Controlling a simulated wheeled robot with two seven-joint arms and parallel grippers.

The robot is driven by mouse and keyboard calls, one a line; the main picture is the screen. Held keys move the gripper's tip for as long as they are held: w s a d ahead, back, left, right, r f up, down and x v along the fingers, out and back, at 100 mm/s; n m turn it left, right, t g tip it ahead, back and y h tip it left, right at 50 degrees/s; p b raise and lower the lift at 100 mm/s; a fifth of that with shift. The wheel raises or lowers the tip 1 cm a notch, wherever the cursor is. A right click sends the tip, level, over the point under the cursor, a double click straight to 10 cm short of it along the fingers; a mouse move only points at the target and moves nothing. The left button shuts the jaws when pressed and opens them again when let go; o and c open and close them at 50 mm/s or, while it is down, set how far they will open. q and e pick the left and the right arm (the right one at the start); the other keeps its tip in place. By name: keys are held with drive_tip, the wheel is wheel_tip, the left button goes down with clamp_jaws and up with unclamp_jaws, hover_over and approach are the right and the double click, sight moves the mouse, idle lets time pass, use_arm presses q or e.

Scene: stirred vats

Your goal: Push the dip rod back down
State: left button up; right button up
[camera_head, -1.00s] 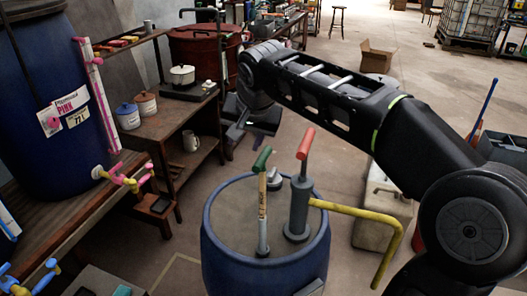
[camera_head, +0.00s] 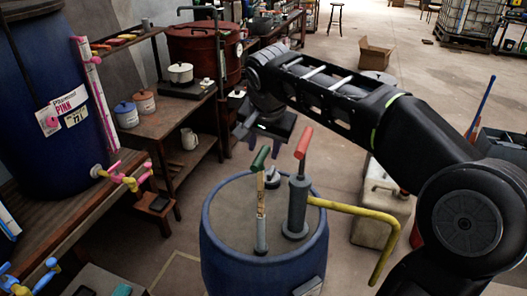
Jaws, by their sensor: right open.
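The dip rod stands in the lid of the blue vat (camera_head: 222,262). It has a green T-handle and a pale marked shaft (camera_head: 261,197) above a grey collar (camera_head: 261,236). A grey hand pump (camera_head: 297,208) with a red handle and a yellow spout pipe stands right beside it on the lid. My right gripper (camera_head: 252,138) hangs from my arm just beyond and above the green handle, apart from it. It is open and seems empty; its fingers are small and dark here. My left gripper is not in view.
A large blue drum (camera_head: 45,110) with pink and yellow taps stands at the left on a bench. A wooden shelf with pots (camera_head: 128,115) lies behind it. A pale jerrycan (camera_head: 383,205) stands right of the vat, below my arm. The floor beyond is mostly clear.

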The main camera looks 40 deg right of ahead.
sight(264, 151)
drive_tip(key=shift+x, duration=1.85)
clamp_jaws()
